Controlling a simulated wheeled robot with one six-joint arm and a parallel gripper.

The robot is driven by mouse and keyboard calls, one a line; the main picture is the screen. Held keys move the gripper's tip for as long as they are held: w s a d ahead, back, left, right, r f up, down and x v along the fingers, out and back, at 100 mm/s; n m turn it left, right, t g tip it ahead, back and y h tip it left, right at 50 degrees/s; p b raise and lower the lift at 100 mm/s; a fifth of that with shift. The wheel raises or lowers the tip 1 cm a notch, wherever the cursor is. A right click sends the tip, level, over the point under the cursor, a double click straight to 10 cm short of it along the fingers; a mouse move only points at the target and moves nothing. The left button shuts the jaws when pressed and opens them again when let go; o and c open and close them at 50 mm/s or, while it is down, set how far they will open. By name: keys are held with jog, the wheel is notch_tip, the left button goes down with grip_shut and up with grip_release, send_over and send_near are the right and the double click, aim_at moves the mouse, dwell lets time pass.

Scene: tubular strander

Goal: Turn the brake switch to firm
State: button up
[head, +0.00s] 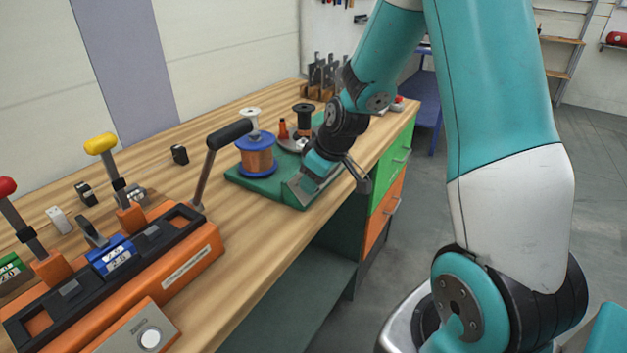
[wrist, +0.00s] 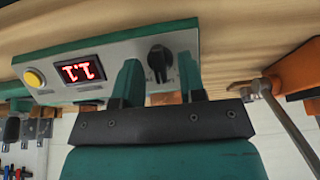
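The brake switch is a black rotary knob (wrist: 159,56) on a pale control panel (wrist: 110,58), seen upside down in the wrist view. My gripper (wrist: 160,70) is open, with one teal finger on each side of the knob. Gaps show between the knob and both fingers. The knob's grip bar is roughly upright in this view; I cannot read any position labels. In the head view my gripper (head: 322,170) is low over the green stand's sloped panel (head: 299,189), and the arm hides the knob.
The panel also bears a yellow button (wrist: 34,78) and a lit red display (wrist: 82,72). A copper-wound blue spool (head: 257,155) stands on the green base. An orange lever unit (head: 130,265) is at left. A metal rod (wrist: 285,120) rises beside my gripper in the wrist view.

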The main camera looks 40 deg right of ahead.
jog(key=shift+c, duration=0.2)
grip_shut()
jog(key=shift+a, duration=0.15)
jog(key=m+p, duration=0.1)
jog(key=m+y+p, duration=0.1)
jog(key=m, duration=0.1)
jog(key=shift+d, duration=0.35)
jog(key=m+y+p, duration=0.1)
jog(key=m, duration=0.1)
jog(key=m+y+p, duration=0.1)
jog(key=m, duration=0.1)
jog(key=shift+d+f+m, duration=0.1)
jog(key=shift+d+m, duration=0.05)
jog(key=shift+m, duration=0.15)
jog(key=shift+y, duration=0.3)
jog(key=shift+o, duration=0.2)
grip_release()
